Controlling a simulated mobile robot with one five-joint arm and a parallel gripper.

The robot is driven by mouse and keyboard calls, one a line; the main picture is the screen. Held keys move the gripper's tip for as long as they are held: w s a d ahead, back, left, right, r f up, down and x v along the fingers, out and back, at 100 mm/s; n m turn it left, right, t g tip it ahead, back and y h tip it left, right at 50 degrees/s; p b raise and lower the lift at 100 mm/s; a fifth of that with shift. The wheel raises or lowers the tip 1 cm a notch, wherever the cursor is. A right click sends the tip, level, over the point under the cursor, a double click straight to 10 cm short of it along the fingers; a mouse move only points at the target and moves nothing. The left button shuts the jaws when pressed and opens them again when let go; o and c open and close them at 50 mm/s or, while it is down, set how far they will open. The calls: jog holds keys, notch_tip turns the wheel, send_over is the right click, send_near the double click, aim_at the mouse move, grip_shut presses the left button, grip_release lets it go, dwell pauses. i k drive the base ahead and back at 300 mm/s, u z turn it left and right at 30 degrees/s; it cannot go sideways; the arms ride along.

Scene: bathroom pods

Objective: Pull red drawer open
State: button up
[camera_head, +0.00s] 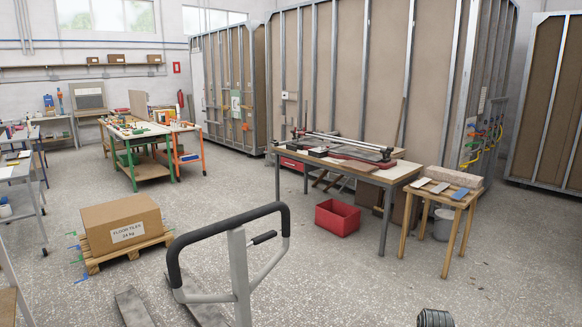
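The red drawer (290,163) sits under the left end of a grey-framed workbench (400,173) in the middle distance, right of centre. Its red front shows a small pale mark, and it looks shut. The bench leg stands close in front of its left side. My gripper's fingers do not show in this view. A dark ribbed part (435,318) shows at the bottom edge, right of centre; I cannot tell whether it is mine. Nothing is seen touching the drawer.
A pallet truck handle (284,220) stands in the foreground. A red crate (338,218) lies on the floor below the bench. A wooden table (445,196) stands right of it. A carton (122,224) sits on a pallet at left.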

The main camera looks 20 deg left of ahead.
aim_at(298, 166)
jog(key=u, duration=0.1)
jog(key=i, duration=1.25)
jog(key=u, duration=0.3)
jog(key=i, duration=2.4)
jog(key=u, duration=0.55)
jog(key=i, duration=2.5)
jog(key=u, duration=0.4)
jog(key=i, duration=2.4)
jog(key=u, duration=0.1)
